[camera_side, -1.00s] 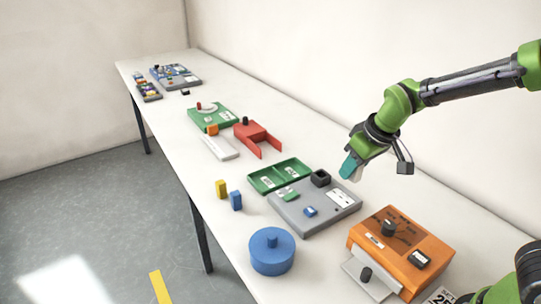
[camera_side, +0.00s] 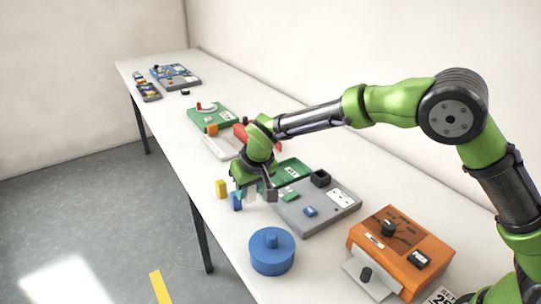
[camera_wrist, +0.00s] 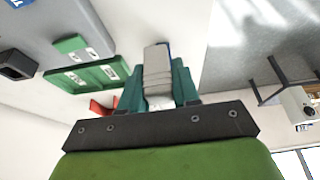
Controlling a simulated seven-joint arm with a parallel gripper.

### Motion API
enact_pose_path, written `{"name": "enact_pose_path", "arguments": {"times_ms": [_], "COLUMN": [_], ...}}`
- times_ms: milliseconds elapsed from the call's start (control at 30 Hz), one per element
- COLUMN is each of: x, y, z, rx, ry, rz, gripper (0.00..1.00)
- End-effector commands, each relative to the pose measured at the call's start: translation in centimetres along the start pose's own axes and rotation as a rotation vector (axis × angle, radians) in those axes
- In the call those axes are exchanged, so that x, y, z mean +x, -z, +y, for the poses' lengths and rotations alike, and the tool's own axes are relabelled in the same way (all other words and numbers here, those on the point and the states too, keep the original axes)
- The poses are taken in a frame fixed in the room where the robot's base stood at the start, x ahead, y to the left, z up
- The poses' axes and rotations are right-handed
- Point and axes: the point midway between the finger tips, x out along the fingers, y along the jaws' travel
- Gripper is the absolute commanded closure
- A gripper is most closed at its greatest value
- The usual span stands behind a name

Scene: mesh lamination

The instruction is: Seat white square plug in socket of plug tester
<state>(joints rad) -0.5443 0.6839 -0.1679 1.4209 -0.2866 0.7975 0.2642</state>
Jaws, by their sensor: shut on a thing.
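My gripper (camera_side: 250,192) is over the left front edge of the grey plug tester board (camera_side: 325,215), beside the blue plug. In the wrist view its teal fingers are shut on a pale, whitish-grey block (camera_wrist: 157,68), which looks like the white plug. In the side view the arm largely hides the block, and I cannot tell how far it is above the table. A black square box with an open top (camera_side: 320,178), which looks like the socket, stands on the board's far side. The box also shows in the wrist view (camera_wrist: 15,66), apart from the plug.
A yellow plug (camera_side: 221,189) and a blue plug (camera_side: 236,201) stand left of the board. A green tray (camera_side: 296,170) lies behind it, partly hidden by my gripper. A blue round lidded pot (camera_side: 271,252) and an orange device (camera_side: 400,250) stand in front.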

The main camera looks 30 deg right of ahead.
Motion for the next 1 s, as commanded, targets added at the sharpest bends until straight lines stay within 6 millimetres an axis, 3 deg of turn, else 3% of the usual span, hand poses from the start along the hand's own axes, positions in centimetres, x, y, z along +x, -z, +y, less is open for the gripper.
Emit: {"name": "enact_pose_path", "arguments": {"times_ms": [200, 567, 1000], "x": [-0.8, -0.7, 4.5], "y": [1.7, 1.6, -0.6], "z": [-1.5, -1.4, -1.3], "rx": [0.066, 0.087, 0.086], "ry": [-0.027, -0.037, -0.038], "rz": [0.004, 0.002, 0.0], "gripper": [1.0, 1.0, 1.0]}}
